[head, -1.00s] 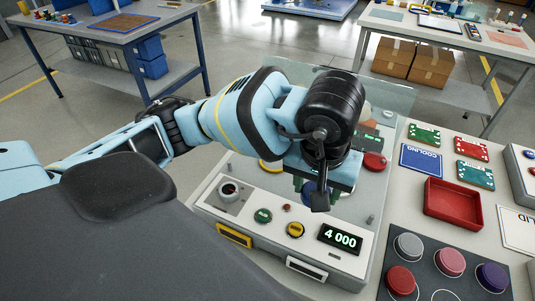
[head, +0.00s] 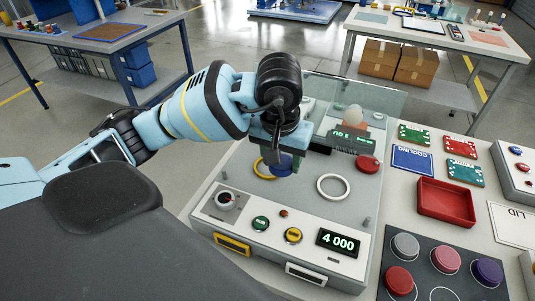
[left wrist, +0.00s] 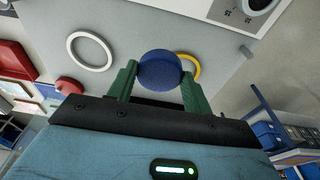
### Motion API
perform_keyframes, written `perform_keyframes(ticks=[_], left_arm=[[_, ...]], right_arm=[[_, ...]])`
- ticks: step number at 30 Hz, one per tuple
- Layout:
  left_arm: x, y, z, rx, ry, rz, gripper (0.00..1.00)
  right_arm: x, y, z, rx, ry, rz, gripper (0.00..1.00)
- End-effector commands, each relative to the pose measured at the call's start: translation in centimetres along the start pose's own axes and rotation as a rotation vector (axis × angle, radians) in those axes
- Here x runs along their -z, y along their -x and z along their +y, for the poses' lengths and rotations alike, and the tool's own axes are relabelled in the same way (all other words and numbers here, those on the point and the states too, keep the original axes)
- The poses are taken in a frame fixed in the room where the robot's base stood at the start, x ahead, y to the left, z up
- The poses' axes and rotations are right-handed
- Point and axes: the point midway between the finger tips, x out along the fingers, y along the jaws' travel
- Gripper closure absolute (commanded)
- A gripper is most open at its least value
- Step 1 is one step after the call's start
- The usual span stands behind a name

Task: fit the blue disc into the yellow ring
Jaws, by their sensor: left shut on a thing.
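The blue disc (left wrist: 160,69) is between the green fingers of my left gripper (left wrist: 158,85), which is shut on it. In the head view the disc (head: 284,166) shows below the gripper (head: 278,160), partly hidden by it. The yellow ring (head: 264,168) lies on the grey machine top, just left of the disc and partly covered. It also shows in the left wrist view (left wrist: 194,66), just right of the disc and partly behind it. The disc appears above the surface, not in the ring. My right gripper is not in view.
A white ring (head: 333,187) lies right of the disc, with a red button (head: 367,164) beyond it. A clear panel (head: 375,97) stands at the machine's back. A red tray (head: 446,202) and a dark pad with coloured discs (head: 436,285) are at the right.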

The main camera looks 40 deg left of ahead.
Motion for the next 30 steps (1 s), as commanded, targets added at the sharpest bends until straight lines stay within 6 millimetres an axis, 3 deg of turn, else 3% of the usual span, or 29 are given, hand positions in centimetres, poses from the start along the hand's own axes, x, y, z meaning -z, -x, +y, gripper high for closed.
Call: perform_keyframes(ticks=[6,14,18,24,30], left_arm=[[2.2,-0.6,-2.9,0.001,0.002,0.001,0.78],[2.7,-0.8,-3.4,0.0,-0.001,0.0,0.78],[3.6,-1.0,-4.6,0.002,0.005,0.0,0.78],[3.0,-3.9,-4.4,-0.001,0.0,0.0,0.78],[3.0,-4.5,-4.4,0.0,-0.001,0.002,0.78]], right_arm=[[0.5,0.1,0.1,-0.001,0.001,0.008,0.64],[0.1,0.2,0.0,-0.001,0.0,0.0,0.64],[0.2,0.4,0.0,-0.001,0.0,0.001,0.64],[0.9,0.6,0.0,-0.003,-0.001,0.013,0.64],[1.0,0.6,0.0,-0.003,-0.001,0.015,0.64]])
